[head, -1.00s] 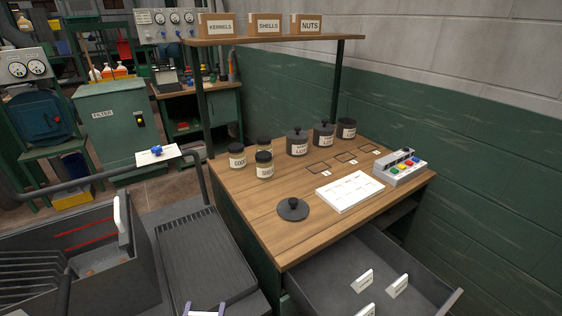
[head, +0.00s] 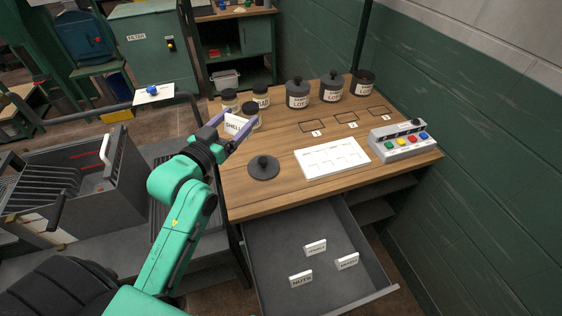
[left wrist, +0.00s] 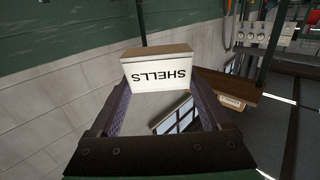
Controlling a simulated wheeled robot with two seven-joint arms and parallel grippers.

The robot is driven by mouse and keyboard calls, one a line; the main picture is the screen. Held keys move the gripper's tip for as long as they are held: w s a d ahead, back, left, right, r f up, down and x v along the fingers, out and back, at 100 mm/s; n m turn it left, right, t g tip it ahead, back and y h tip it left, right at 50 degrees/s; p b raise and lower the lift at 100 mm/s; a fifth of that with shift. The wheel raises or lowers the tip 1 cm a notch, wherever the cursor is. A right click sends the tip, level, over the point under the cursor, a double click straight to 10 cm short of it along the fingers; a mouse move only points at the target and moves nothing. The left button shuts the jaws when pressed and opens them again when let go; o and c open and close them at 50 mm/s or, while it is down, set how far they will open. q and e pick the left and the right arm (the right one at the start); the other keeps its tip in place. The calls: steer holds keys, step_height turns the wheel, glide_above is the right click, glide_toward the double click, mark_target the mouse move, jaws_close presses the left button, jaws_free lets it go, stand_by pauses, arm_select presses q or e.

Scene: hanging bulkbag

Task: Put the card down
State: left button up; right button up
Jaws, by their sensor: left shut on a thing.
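My left gripper (head: 233,127), with purple fingers, is shut on a white card (head: 236,125) marked "SHELL...". The card is held in front of the small jars at the back left of the wooden table (head: 240,193). In the left wrist view the card (left wrist: 157,76) reads SHELLS upside down, between the fingertips. A white board (head: 332,157) with marked fields lies flat on the table to the right. Three dark outlined rectangles (head: 346,118) with small number tags lie behind it. My right gripper is not in view.
An open grey drawer (head: 265,225) holds three upright white cards, one marked NUTS (head: 301,279). A dark round lid (head: 263,168) lies near the gripper. Several jars, including a dark lidded pot (head: 298,94), line the back. A button box (head: 403,141) stands at right.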

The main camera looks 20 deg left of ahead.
arm_select(q)
glide_above(244, 182)
step_height(244, 182, down, 8)
step_height(244, 182, down, 12)
steer(key=shift+w+a+r+b, duration=0.1)
steer(key=shift+b, duration=0.4)
steer(key=o, duration=1.3)
steer(key=shift+c, duration=0.2)
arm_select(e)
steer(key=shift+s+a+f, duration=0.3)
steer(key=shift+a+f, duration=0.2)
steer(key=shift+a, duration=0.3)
